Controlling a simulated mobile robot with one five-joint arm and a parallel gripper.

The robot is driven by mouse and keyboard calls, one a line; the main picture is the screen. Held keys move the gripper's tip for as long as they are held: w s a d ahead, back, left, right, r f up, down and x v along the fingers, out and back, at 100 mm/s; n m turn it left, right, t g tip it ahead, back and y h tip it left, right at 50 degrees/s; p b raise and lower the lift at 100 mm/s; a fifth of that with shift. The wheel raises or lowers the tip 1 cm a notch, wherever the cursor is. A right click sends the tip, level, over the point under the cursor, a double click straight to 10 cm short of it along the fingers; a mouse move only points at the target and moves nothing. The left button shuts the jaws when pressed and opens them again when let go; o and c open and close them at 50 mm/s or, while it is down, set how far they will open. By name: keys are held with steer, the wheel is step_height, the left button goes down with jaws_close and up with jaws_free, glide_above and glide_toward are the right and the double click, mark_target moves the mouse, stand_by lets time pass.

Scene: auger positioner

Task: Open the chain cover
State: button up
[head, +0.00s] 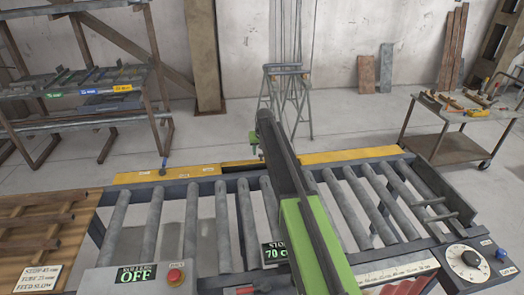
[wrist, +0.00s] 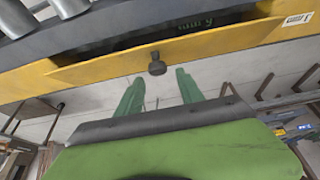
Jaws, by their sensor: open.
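The chain cover (wrist: 205,42) is a yellow panel with a black knob (wrist: 157,64) at its middle in the wrist view. A dark gap with faint green marks (wrist: 195,22) shows along its upper edge, and the panel looks tilted against the yellow strip beside it. My gripper (wrist: 158,82) is open, its two green fingers apart and pointing at the panel. The knob shows between and just beyond the fingertips; I cannot tell whether they touch it. In the head view my arm hides part of the yellow edge (head: 345,154) near the gripper.
The roller conveyor (head: 150,225) lies in front, with a control box (head: 135,275) reading OFF and a red button. A dial panel (head: 465,260) is at right.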

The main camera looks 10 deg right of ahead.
steer(key=p+v, duration=1.5)
steer(key=v, duration=0.2)
steer(key=shift+p, duration=0.3)
steer(key=shift+s, duration=0.1)
